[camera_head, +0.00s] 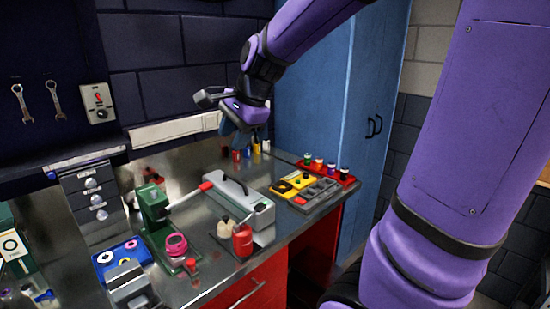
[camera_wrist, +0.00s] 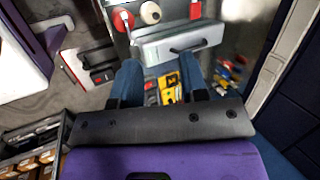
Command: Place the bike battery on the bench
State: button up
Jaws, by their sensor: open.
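A long pale-grey box with a black handle (camera_head: 240,204), which looks like the bike battery, lies on the metal bench (camera_head: 190,285). It also shows at the top of the wrist view (camera_wrist: 160,48). My gripper (camera_head: 240,140) is in the air above the bench's back right part, apart from the box. In the wrist view its two blue fingers (camera_wrist: 160,78) are spread with nothing held between them. A dark and red handled object (camera_wrist: 97,64) shows left of the fingers beyond the bench edge; I cannot tell what it is.
A green press (camera_head: 155,225) and a red can (camera_head: 242,241) stand near the grey box. A yellow case (camera_head: 294,184), a grey tray (camera_head: 316,194) and a red rack (camera_head: 335,174) fill the right end. Small bottles stand at the back. A blue cabinet (camera_head: 330,100) rises behind.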

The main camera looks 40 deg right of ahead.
jog(key=s+a+r+n+h, duration=0.1)
jog(key=s+a+n, duration=0.1)
jog(key=s+n, duration=0.6)
jog(key=s+a+r+n+h, duration=0.1)
jog(key=s+a+n, duration=0.1)
jog(key=s+n, duration=0.6)
jog(key=s, duration=0.2)
jog(key=shift+s+a+n, duration=0.3)
jog(key=shift+s+a, duration=0.05)
